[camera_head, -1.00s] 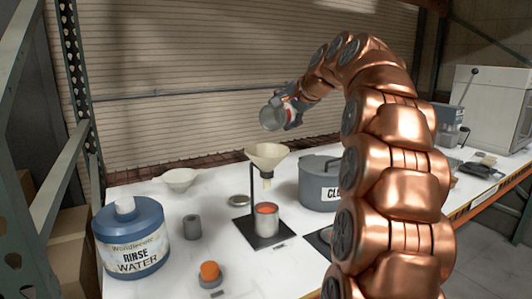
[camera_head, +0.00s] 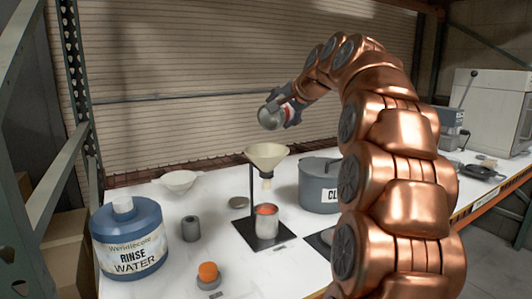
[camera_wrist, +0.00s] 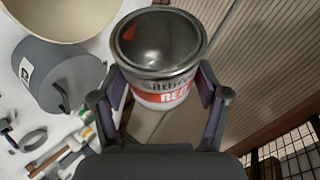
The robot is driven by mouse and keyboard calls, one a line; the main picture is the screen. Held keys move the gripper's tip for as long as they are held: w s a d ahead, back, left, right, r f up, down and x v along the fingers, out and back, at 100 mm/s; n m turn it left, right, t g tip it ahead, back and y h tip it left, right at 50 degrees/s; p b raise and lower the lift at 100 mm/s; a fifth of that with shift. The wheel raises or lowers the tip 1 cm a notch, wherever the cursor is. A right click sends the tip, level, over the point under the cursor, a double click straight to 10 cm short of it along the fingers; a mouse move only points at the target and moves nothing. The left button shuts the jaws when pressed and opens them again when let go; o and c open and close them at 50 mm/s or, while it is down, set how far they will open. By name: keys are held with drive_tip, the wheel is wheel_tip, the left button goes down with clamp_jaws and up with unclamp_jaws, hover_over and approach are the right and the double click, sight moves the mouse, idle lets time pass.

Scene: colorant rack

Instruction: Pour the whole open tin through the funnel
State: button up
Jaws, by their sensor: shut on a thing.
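My gripper (camera_head: 291,112) is shut around the side of an open metal tin (camera_head: 270,117) with a red and white label. The tin is tilted, held in the air above the cream funnel (camera_head: 267,155) and apart from it. In the wrist view the tin (camera_wrist: 163,45) sits between both fingers; its inside looks mostly bare metal with a small red patch at the left. The funnel's edge (camera_wrist: 60,8) shows at upper left there. The funnel sits on a dark stand (camera_head: 252,200) above a metal can (camera_head: 266,226) with orange-red contents. No stream of liquid is visible.
A grey lidded pot (camera_head: 318,190) stands right of the funnel. At left are a rinse water jug (camera_head: 130,240), a grey cylinder (camera_head: 190,229) and an orange-topped item (camera_head: 208,274). A white bowl (camera_head: 179,181) and a round lid (camera_head: 238,202) lie behind. My arm hides part of the table.

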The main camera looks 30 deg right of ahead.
drive_tip(key=shift+s+a+r+n+t+h+b, duration=0.25)
drive_tip(key=shift+a+n+t+h+b, duration=0.3)
drive_tip(key=shift+b, duration=1.1)
drive_tip(key=shift+s+a+r+n+t+h+b, duration=0.2)
drive_tip(key=shift+a+n+t+h+b, duration=0.3)
drive_tip(key=shift+b, duration=1.1)
drive_tip(key=shift+d+r+p, duration=0.3)
drive_tip(key=shift+r+p, duration=0.05)
drive_tip(key=shift+p, duration=0.45)
drive_tip(key=m+g+y+p, duration=0.1)
drive_tip(key=p, duration=0.1)
drive_tip(key=d+m+g+p, duration=0.1)
drive_tip(key=p, duration=0.2)
drive_tip(key=shift+w+d+f+y, duration=0.25)
drive_tip(key=shift+w+y, duration=0.1)
drive_tip(key=shift+w, duration=0.05)
drive_tip(key=p, duration=0.1)
drive_tip(key=f+y+p, duration=0.1)
drive_tip(key=shift+w+d+m+g+p, duration=0.2)
drive_tip(key=shift+d+m+g+p, duration=0.1)
drive_tip(key=shift+m+g, duration=0.05)
drive_tip(key=shift+a+f, duration=0.1)
drive_tip(key=shift+f, duration=0.2)
drive_tip(key=shift+y, duration=0.3)
